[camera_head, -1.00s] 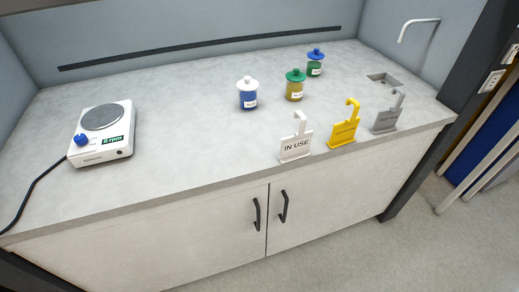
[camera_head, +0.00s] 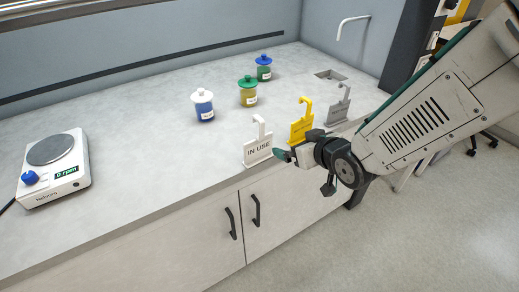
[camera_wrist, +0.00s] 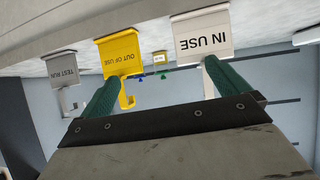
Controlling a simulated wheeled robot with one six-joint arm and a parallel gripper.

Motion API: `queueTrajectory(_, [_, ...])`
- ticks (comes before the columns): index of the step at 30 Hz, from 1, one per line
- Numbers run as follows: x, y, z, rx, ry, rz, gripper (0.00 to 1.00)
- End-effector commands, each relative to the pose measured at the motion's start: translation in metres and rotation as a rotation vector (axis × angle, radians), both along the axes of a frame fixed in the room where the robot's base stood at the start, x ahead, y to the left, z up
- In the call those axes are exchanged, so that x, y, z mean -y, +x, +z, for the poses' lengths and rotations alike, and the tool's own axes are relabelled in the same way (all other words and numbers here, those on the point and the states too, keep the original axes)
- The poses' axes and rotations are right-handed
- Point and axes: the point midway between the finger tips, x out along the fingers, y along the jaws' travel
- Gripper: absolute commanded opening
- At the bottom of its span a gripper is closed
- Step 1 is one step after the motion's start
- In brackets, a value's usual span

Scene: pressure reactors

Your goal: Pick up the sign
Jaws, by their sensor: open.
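Three upright signs with hooks stand along the counter's front edge: a white IN USE sign (camera_head: 257,151), a yellow sign (camera_head: 301,129) and a grey sign (camera_head: 338,109). My gripper (camera_head: 283,155) is open and empty, just right of the white sign and in front of the yellow one. In the wrist view, upside down, the white sign (camera_wrist: 200,32) is by the right green finger, which partly covers its hook. The yellow OUT OF USE sign (camera_wrist: 120,56) is by the left finger, and the grey TEST RUN sign (camera_wrist: 62,69) is farther left.
Lidded jars stand behind the signs: blue with a white lid (camera_head: 204,106), yellow with a green lid (camera_head: 248,92), green with a blue lid (camera_head: 264,69). A hot plate (camera_head: 55,165) sits at left. A sink (camera_head: 331,75) and tap (camera_head: 345,26) are at back right.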

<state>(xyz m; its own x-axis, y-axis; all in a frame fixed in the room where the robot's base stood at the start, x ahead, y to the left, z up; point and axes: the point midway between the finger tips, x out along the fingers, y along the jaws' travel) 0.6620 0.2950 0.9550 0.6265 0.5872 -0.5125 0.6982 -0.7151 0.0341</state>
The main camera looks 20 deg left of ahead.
Motion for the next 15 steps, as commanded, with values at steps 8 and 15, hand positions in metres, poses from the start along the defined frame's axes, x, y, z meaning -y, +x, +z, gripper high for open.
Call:
queueTrajectory(8, [-0.06, -0.024, -0.026, 0.066, 0.123, 0.137, 1.0])
queueTrajectory(15, [-0.08, -0.012, -0.036, 0.071, 0.132, 0.144, 1.0])
